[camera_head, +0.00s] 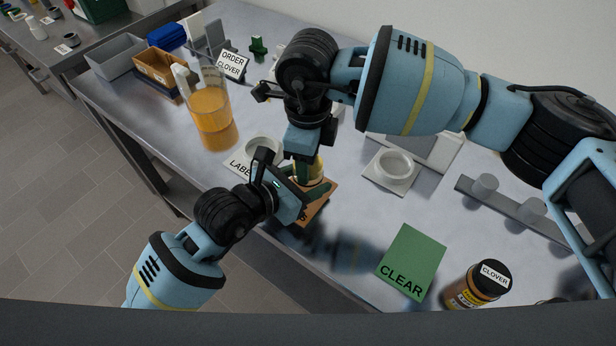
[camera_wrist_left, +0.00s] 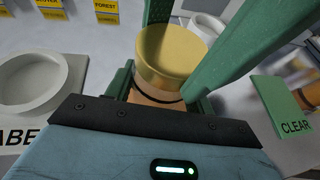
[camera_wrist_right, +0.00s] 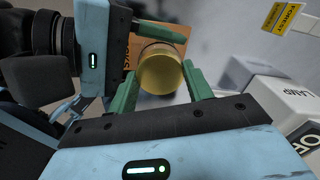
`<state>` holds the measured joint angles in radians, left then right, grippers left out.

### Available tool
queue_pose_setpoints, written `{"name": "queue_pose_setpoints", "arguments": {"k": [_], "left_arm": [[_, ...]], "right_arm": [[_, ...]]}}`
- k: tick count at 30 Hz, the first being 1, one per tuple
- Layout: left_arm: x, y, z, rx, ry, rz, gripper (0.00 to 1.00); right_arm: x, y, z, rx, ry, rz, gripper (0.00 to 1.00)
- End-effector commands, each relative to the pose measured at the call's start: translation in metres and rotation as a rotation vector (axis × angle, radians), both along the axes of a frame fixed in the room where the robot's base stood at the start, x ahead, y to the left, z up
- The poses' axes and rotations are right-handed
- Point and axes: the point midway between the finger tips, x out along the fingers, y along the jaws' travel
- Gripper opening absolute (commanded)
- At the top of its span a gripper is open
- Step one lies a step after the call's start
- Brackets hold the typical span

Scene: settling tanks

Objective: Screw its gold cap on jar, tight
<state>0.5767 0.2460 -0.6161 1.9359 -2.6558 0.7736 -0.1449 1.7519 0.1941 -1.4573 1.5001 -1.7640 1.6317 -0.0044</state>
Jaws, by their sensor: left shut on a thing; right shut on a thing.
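The gold cap (camera_wrist_left: 170,55) sits on top of the jar (camera_wrist_left: 155,98), which shows only as a narrow band below it. My left gripper (camera_head: 310,188) reaches in from the left and is shut on the jar. My right gripper (camera_head: 308,165) comes down from above and is shut on the gold cap. In the right wrist view the cap (camera_wrist_right: 161,70) lies between my right gripper's green fingers. In the head view the grippers hide most of the jar. Whether the cap is fully seated cannot be told.
The jar is over an orange lettered pad (camera_head: 322,208). A green CLEAR mat (camera_head: 411,258) and a black-lidded CLOVER jar (camera_head: 478,284) are at front right. White round dishes (camera_head: 395,167) and an amber-filled beaker (camera_head: 211,118) stand nearby. The bench's front edge runs close to my left arm.

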Motion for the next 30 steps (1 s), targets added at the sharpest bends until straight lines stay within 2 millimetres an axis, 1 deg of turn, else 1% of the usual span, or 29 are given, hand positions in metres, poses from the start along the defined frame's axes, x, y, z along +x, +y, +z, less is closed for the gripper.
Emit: {"name": "queue_pose_setpoints", "arguments": {"k": [3, 6, 15, 16, 20, 21, 27, 30], "left_arm": [[0.0008, 0.0011, -0.0004, 0.002, 0.0, 0.003, 0.0], [0.0008, 0.0011, -0.0004, 0.002, 0.0, 0.003, 0.0], [0.0009, 0.0013, -0.0005, 0.002, 0.001, 0.003, 0.0], [0.0009, 0.0013, -0.0005, 0.002, 0.001, 0.003, 0.0], [0.0007, 0.0011, -0.0005, 0.002, 0.001, 0.003, 0.0], [0.0007, 0.0011, -0.0005, 0.002, 0.001, 0.002, 0.0], [0.0008, 0.0008, -0.0005, 0.001, 0.0, 0.002, 0.0], [0.0008, 0.0006, -0.0005, 0.001, 0.0, 0.002, 0.0]], "right_arm": [[-0.0008, -0.0001, -0.0002, -0.001, 0.003, -0.106, 0.23], [-0.0008, -0.0001, -0.0002, -0.001, 0.003, -0.15, 0.23], [-0.0009, 0.0001, -0.0003, -0.001, 0.003, -0.157, 0.23], [-0.0009, 0.0001, -0.0003, -0.001, 0.003, -0.157, 0.53], [-0.001, 0.0002, -0.0003, -0.001, 0.003, -0.156, 0.7], [-0.0011, 0.0004, -0.0003, -0.001, 0.003, -0.156, 0.72], [-0.0024, 0.0016, -0.0002, 0.002, 0.006, -0.152, 0.72], [-0.0025, 0.0022, 0.0033, 0.003, 0.006, -0.151, 0.72]]}}
